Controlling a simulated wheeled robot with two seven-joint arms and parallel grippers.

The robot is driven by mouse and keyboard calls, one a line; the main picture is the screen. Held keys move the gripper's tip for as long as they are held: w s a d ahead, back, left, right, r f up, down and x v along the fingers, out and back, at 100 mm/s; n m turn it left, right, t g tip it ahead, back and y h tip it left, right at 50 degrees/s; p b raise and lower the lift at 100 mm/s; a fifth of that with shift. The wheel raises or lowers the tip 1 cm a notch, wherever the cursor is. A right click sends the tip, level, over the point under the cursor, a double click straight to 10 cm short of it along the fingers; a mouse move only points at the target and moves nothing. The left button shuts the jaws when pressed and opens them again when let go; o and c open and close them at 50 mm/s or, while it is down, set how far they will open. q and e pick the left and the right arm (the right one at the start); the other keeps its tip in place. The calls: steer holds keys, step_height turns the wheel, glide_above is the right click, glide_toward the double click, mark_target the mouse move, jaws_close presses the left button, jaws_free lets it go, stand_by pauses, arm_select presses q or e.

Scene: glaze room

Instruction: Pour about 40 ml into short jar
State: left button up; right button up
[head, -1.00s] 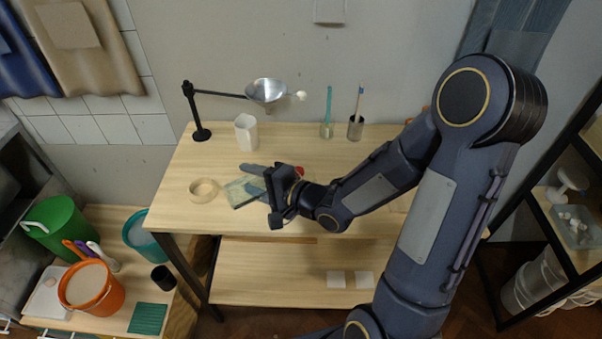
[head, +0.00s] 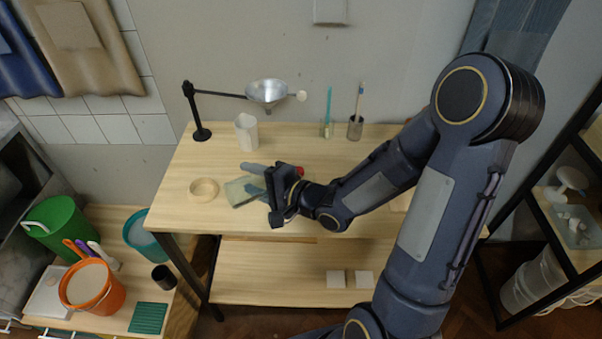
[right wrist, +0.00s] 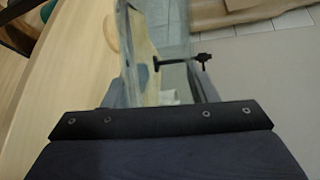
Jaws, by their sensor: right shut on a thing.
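My right gripper (head: 254,183) is over the table, its fingers pointing left. It is shut on a translucent greenish vessel (head: 240,191), which also shows between the fingers in the right wrist view (right wrist: 155,55). Its exact shape and contents are unclear, and the gripper hides part of it. A tan ring-shaped thing (head: 204,190), perhaps a low dish or a tape roll, stands left of the vessel, apart from it. A white faceted cup (head: 246,132) stands behind. I cannot tell which thing is the short jar. My left gripper is not in view.
A black stand (head: 201,134) holds a metal funnel (head: 267,92) above the back of the table (head: 320,165). Two small jars (head: 326,130) (head: 355,129) with brushes stand at the back. A red thing (head: 300,171) shows behind my gripper. Buckets stand on a lower surface at left.

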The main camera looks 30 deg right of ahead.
stand_by(0.4)
steer(key=shift+f+b, duration=0.25)
steer(key=shift+b, duration=0.05)
steer(key=shift+s+a+f+n+h+b, duration=0.1)
steer(key=shift+a+f+n+h+b, duration=0.15)
steer(key=shift+f+n+b, duration=0.6)
steer(key=shift+r+n+g+h+b, duration=0.3)
steer(key=shift+r+n+h+b, duration=0.05)
steer(key=shift+r+n, duration=0.1)
steer(key=shift+s+d+r, duration=0.1)
steer(key=shift+s, duration=0.05)
steer(key=shift+d+n+h, duration=0.25)
steer(key=shift+n+h, duration=0.15)
